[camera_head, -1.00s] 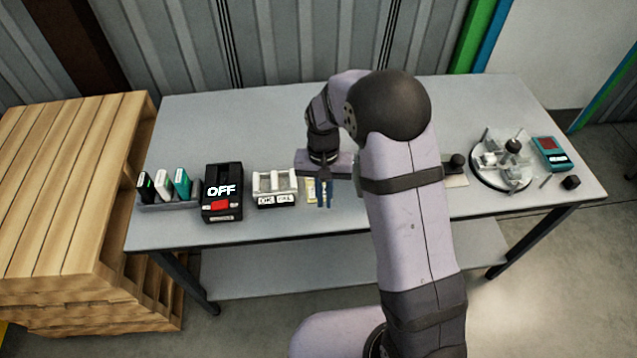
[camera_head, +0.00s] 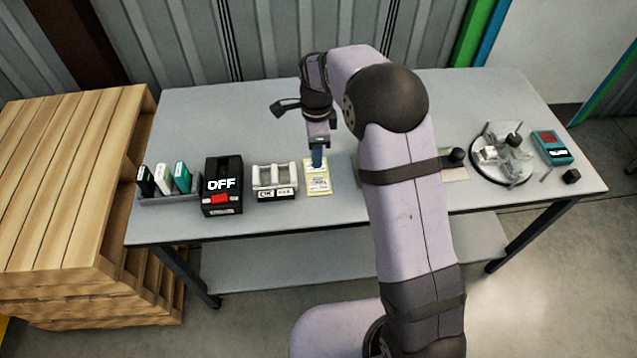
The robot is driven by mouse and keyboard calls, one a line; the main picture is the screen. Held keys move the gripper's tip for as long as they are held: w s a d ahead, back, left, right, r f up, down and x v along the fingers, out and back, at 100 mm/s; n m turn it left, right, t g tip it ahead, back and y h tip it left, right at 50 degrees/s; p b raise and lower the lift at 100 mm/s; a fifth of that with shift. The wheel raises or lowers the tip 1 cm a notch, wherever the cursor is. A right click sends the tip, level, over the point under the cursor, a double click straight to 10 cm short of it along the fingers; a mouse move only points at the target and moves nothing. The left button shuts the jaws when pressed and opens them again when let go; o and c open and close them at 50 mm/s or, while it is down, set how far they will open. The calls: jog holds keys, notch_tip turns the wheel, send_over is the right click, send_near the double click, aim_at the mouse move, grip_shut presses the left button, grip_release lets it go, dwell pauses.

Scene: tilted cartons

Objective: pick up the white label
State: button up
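A yellow sheet (camera_head: 319,188) lies flat on the table near the middle, with pale label-like patches on it. They are too small to tell which is the white label. My gripper (camera_head: 317,164) points down over the far part of this sheet, with its blue fingertips at or just above it. The fingers overlap in this view, so their gap is hidden, and contact with a label cannot be made out.
Left of the sheet stand a white holder (camera_head: 275,178), a black device reading OFF (camera_head: 223,187) and a grey rack (camera_head: 170,198) with several small boxes. A round fixture (camera_head: 502,178) and a teal device (camera_head: 552,147) are at right. The back left table is clear.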

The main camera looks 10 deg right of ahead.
aim_at(318, 176)
jog(key=shift+d+f+p, duration=0.15)
jog(key=shift+f+p, duration=0.9)
jog(key=shift+f, duration=2.5)
grip_shut()
jog(key=shift+r, duration=0.15)
